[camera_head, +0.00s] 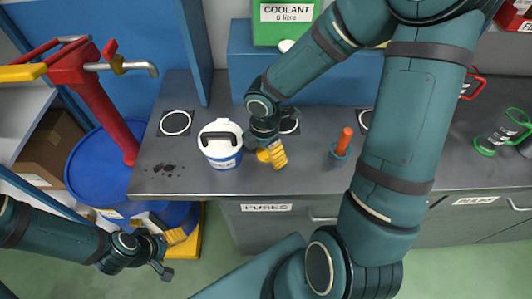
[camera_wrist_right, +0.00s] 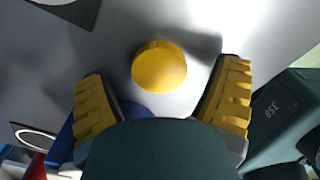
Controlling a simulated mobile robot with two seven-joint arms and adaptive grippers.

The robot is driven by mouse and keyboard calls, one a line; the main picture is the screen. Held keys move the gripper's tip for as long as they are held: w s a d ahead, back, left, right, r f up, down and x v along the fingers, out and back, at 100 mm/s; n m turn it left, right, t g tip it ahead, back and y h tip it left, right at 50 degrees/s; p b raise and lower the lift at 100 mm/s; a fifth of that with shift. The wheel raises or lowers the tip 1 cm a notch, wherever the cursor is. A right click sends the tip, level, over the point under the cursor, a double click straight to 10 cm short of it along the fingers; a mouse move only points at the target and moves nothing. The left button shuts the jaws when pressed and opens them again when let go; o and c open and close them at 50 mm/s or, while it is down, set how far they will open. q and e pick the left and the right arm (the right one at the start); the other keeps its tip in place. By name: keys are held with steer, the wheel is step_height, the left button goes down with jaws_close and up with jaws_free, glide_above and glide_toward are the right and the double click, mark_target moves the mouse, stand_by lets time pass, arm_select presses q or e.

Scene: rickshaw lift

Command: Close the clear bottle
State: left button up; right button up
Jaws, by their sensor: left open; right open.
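A round yellow cap (camera_wrist_right: 160,67) lies on the grey bench in the right wrist view, just beyond and between my right fingertips (camera_wrist_right: 160,98), apart from both. In the head view my right gripper (camera_head: 271,156) is low over the bench beside the white tub, open and empty. Its yellow pads largely cover the cap there. My left gripper (camera_head: 169,252) is open and empty at the lower left, in front of the blue drum and off the bench. I cannot make out the clear bottle for certain; a greyish container with green ends and handle (camera_head: 500,132) stands at the right.
A white tub with a blue band (camera_head: 221,158) stands close left of my right gripper. An orange-handled tool (camera_head: 345,140) stands to its right. A red pump (camera_head: 90,90) rises from the blue drum (camera_head: 95,165). A green coolant can (camera_head: 283,30) is behind. Dark spots mark the bench's left.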

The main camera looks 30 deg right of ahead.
mark_target(264, 152)
steer(key=shift+f, duration=0.15)
steer(key=shift+c, duration=0.5)
steer(key=c, duration=0.7)
step_height(264, 152, up, 9)
steer(key=p, duration=0.4)
arm_select(q)
steer(key=r, duration=0.2)
steer(key=w+r, duration=0.1)
steer(key=shift+w+a+r, duration=0.15)
steer(key=shift+r, duration=0.25)
arm_select(e)
steer(key=shift+r, duration=0.55)
arm_select(q)
steer(key=shift+o, duration=0.4)
